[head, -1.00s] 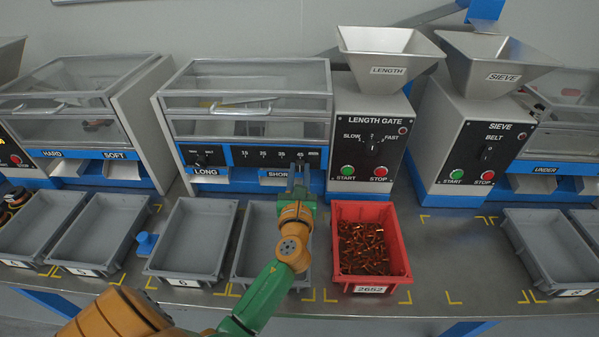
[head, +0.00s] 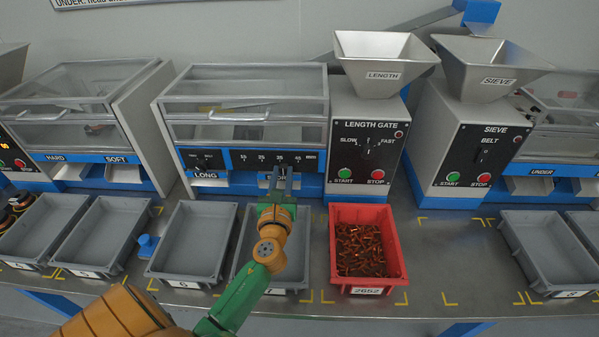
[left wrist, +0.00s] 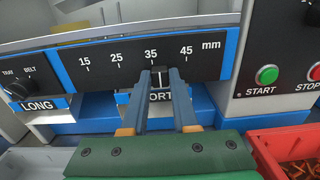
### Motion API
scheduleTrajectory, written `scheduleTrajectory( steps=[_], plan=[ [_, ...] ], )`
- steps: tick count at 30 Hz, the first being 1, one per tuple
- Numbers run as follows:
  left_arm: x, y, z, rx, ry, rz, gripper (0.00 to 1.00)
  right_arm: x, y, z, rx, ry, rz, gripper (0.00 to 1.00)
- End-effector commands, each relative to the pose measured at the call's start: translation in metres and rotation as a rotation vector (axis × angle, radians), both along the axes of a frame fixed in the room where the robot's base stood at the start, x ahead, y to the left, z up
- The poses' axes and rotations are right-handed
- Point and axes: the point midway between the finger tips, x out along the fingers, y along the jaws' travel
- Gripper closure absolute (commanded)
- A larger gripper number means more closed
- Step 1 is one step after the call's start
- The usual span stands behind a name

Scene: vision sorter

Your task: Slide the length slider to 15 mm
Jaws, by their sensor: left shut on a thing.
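The length scale (head: 240,159) is a black strip on the front of the length gate machine, marked 15, 25, 35 and 45 mm. In the left wrist view the scale (left wrist: 112,66) runs across the top. My left gripper (head: 280,173) is at the strip, with its fingertips (left wrist: 161,72) shut on the dark slider knob (left wrist: 159,73) just below and slightly right of the 35 mark. The fingers hide most of the knob. They also cover part of the SHORT label. My right gripper is not in view.
A red bin (head: 400,250) of copper-coloured pieces stands right of my left arm. Grey bins (head: 183,272) stand to the left. The LENGTH GATE control box (head: 348,150), with START and STOP buttons, is right of the scale. The strip left of the fingers is clear.

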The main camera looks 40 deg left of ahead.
Motion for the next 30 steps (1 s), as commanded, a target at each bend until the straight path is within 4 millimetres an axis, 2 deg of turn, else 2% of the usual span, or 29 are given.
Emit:
scheduleTrajectory(
  steps=[1, 3, 9, 15, 23, 24, 26, 27, 30],
  plan=[
    [-0.009, 0.015, 0.003, 0.008, 0.01, 0.007, 1.0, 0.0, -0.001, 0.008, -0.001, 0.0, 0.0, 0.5],
    [-0.02, 0.032, 0.001, 0.009, 0.01, 0.007, 1.0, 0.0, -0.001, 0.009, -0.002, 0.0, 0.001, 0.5],
    [-0.043, 0.069, -0.001, 0.004, 0.007, 0.004, 1.0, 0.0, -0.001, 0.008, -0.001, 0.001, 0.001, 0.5],
    [-0.051, 0.082, 0.0, 0.0, 0.004, 0.003, 1.0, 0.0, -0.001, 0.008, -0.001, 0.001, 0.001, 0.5],
    [-0.051, 0.082, 0.001, 0.001, 0.004, 0.004, 1.0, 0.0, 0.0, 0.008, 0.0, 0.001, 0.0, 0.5],
    [-0.051, 0.082, 0.001, 0.002, 0.003, 0.004, 0.62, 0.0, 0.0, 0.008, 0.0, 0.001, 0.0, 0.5],
    [-0.051, 0.082, 0.001, 0.002, 0.003, 0.004, 0.46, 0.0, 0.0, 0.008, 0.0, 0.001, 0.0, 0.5],
    [-0.051, 0.082, 0.001, 0.002, 0.003, 0.003, 0.43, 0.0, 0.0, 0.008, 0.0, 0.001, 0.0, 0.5],
    [-0.05, 0.082, 0.001, 0.001, 0.003, 0.002, 0.43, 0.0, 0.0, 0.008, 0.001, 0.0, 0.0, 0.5]
  ],
)
